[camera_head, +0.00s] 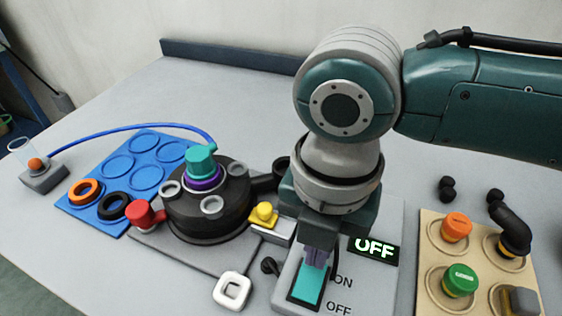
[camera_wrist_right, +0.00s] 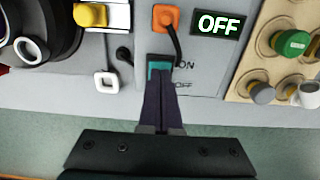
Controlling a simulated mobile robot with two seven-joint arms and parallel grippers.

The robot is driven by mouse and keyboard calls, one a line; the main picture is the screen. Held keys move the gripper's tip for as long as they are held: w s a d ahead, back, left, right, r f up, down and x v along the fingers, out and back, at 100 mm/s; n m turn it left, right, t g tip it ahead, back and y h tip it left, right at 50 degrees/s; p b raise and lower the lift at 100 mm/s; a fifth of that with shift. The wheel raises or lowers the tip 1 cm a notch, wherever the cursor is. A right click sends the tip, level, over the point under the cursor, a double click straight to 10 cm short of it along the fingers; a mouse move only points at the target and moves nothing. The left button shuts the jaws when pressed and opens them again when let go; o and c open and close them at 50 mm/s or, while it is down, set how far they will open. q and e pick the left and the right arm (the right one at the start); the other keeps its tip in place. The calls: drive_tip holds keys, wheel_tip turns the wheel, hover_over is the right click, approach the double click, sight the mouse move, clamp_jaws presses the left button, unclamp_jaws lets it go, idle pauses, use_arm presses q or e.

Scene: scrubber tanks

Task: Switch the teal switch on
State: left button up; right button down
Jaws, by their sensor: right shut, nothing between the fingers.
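The teal switch (camera_head: 309,285) is a rectangular rocker in a black frame on a grey panel, with ON and OFF printed beside it. A lit display (camera_head: 373,248) on the panel reads OFF, and it also shows in the right wrist view (camera_wrist_right: 218,25). My right gripper (camera_head: 316,258) is shut and empty, fingers pointing down at the switch's upper end. In the right wrist view the fingertips (camera_wrist_right: 164,82) overlap the teal switch (camera_wrist_right: 158,66); whether they touch it I cannot tell. My left gripper is not in view.
A black round tank (camera_head: 208,205) with a teal knob stands left, with a red knob (camera_head: 144,215) and a yellow knob (camera_head: 264,214) beside it. A beige board (camera_head: 432,232) with orange and green knobs lies right. A white square ring (camera_head: 231,291) lies near the front.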

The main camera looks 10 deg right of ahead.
drive_tip(key=shift+f+b, duration=0.7)
drive_tip(key=shift+f, duration=0.3)
drive_tip(key=shift+r, duration=0.1)
idle(0.3)
wheel_tip(320, 180, up, 7)
drive_tip(key=p, duration=0.7)
drive_tip(key=shift+p, duration=0.4)
drive_tip(key=shift+a, duration=0.1)
